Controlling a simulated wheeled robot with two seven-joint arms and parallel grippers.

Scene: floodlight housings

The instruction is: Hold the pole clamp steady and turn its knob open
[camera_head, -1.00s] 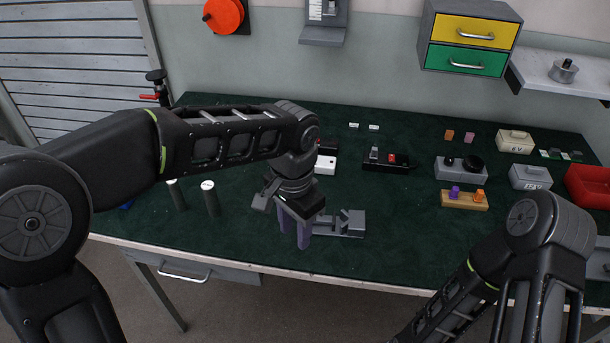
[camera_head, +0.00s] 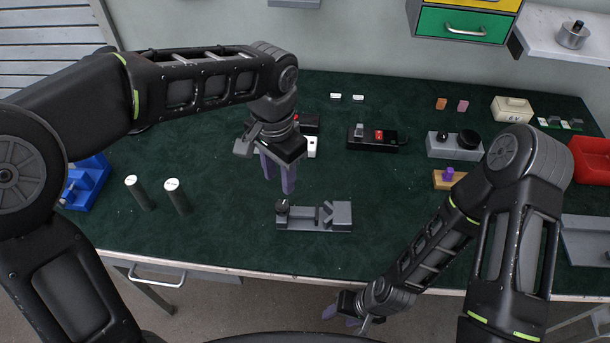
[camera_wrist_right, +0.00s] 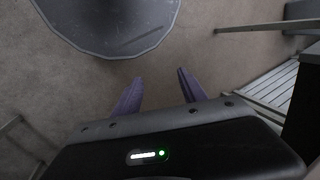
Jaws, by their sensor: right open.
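A grey pole clamp (camera_head: 330,219) lies on the green bench top near its front middle, with a dark knob (camera_head: 283,206) at its left end and an angled jaw to the right. My left gripper (camera_head: 278,187) hangs above and behind the clamp's left end, fingers apart, pointing down, with nothing between them. My right gripper (camera_head: 341,315) is low in front of the bench edge, apart from the clamp. In the right wrist view its purple fingers (camera_wrist_right: 158,88) are spread and empty over the floor.
Two dark cylinders with white tops (camera_head: 177,197) stand left of the clamp. A black switch box (camera_head: 365,144) and a grey box with knobs (camera_head: 453,151) sit behind. A blue holder (camera_head: 88,184) is at the left and a red bin (camera_head: 590,158) at the right.

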